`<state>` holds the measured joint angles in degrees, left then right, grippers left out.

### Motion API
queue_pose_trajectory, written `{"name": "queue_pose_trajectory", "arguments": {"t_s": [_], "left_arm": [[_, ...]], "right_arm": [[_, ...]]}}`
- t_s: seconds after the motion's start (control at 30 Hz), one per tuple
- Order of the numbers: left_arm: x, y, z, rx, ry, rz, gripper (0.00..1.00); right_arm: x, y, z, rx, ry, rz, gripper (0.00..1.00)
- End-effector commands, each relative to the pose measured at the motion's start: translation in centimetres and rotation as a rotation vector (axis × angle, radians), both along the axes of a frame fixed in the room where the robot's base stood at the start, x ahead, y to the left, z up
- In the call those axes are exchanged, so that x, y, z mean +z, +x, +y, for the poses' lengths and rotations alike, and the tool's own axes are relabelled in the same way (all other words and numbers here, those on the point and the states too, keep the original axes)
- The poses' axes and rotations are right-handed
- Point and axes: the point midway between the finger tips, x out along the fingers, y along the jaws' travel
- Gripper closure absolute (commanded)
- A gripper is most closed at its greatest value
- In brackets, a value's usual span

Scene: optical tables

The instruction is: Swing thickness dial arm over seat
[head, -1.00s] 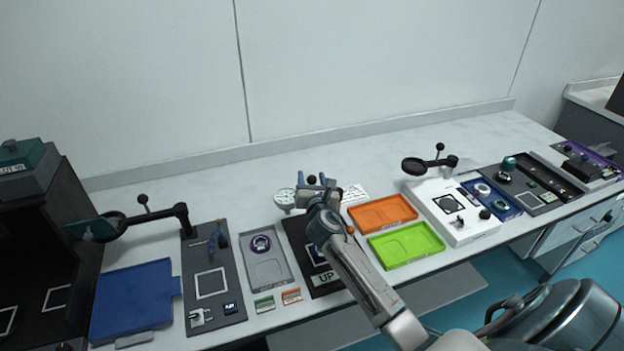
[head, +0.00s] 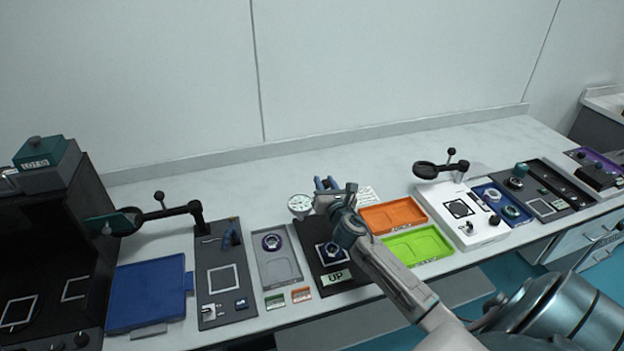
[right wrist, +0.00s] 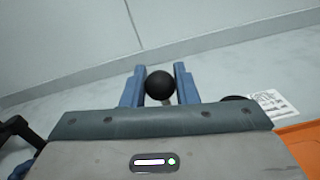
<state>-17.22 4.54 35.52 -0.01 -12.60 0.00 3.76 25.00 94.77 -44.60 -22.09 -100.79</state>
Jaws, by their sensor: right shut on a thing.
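The thickness dial (head: 300,205) is a round white gauge at the back left of a black base plate (head: 309,240). The seat with a dark ring-shaped part (head: 333,251) lies on this plate, behind an "UP" label (head: 336,277). The dial is behind and left of the seat, not over it. My right gripper (head: 328,185) is behind the plate, right of the dial. In the right wrist view its blue fingers are shut on a black ball knob (right wrist: 160,85). My gripper and wrist hide most of the dial's arm. My left gripper is not in view.
A grey tray (head: 291,285) stands left of the plate. Orange (head: 393,215) and green (head: 418,244) trays stand at its right, partly behind my right arm. A magnifier on an arm (head: 125,221) is farther left. The table behind is clear up to the wall.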

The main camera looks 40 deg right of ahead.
Motion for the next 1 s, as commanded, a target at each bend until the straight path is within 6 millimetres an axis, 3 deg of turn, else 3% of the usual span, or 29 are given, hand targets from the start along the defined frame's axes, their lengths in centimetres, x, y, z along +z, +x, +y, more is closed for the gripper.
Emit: {"name": "queue_pose_trajectory", "arguments": {"t_s": [0.2, 0.37, 0.57, 0.7, 1.0], "left_arm": [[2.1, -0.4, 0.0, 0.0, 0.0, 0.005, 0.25], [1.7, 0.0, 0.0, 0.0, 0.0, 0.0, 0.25], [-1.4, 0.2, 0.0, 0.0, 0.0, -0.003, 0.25], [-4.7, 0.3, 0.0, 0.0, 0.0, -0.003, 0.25], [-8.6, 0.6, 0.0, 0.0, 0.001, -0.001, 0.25]], "right_arm": [[0.2, -1.6, 0.0, 0.186, -0.001, 0.007, 1.0], [-0.2, -2.7, 0.0, 0.34, -0.003, 0.004, 1.0], [-0.9, -3.9, -0.2, 0.512, -0.005, 0.003, 1.0], [-1.1, -4.5, -0.4, 0.619, -0.006, 0.002, 1.0], [-0.6, -4.9, -0.5, 0.799, -0.003, 0.004, 1.0]]}}
